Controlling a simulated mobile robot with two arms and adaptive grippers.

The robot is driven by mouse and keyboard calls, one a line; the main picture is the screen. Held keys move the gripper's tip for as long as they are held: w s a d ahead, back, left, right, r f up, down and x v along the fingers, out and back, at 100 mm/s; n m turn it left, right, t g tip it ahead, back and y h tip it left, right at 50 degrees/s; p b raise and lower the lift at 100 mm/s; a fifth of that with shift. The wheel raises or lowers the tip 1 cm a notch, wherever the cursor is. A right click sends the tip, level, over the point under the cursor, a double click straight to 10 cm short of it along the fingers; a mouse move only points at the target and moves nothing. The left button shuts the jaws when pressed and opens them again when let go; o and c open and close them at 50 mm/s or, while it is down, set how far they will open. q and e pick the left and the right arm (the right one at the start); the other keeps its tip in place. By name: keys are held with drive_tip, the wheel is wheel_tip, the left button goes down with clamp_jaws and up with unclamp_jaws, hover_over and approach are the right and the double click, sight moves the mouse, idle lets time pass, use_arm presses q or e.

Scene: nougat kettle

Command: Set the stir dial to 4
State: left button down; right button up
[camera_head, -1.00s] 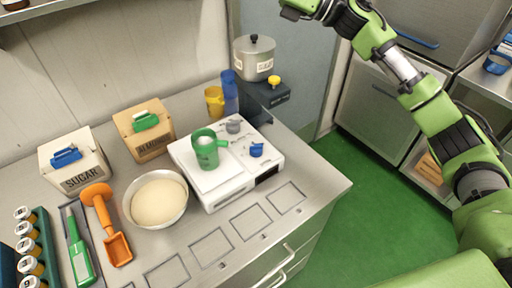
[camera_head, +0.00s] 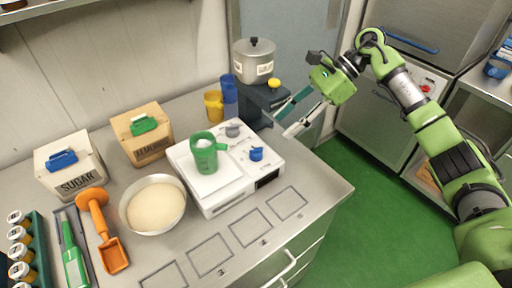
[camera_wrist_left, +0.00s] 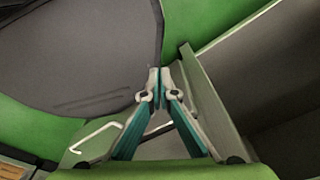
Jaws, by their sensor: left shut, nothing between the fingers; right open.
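The white hotplate unit (camera_head: 222,192) stands on the counter. Its blue dial (camera_head: 256,154) and grey dial (camera_head: 232,131) sit on its top right part; I cannot read which is the stir dial or its setting. A green jug (camera_head: 204,158) stands on the unit. My right gripper (camera_head: 283,126) is open and empty, to the right of the unit and above the counter's far right edge, apart from both dials. My left gripper (camera_wrist_left: 158,75) shows only in the left wrist view, shut and empty, away from the counter top.
A lidded pot (camera_head: 254,66) on a dark stand with a yellow knob (camera_head: 273,83) is behind the unit. Blue and yellow cups (camera_head: 214,106) stand beside it. A bowl (camera_head: 155,206), orange scoop (camera_head: 103,230) and boxes are left. Marked squares on the front counter are empty.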

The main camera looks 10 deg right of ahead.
sight(257, 149)
drive_tip(key=p+x, duration=0.3)
drive_tip(key=x, duration=0.8)
drive_tip(key=shift+r+p, duration=0.15)
drive_tip(key=shift+p, duration=0.15)
drive_tip(key=shift+a+f, duration=0.35)
drive_tip(key=shift+f, duration=0.05)
drive_tip(key=c, duration=1.1)
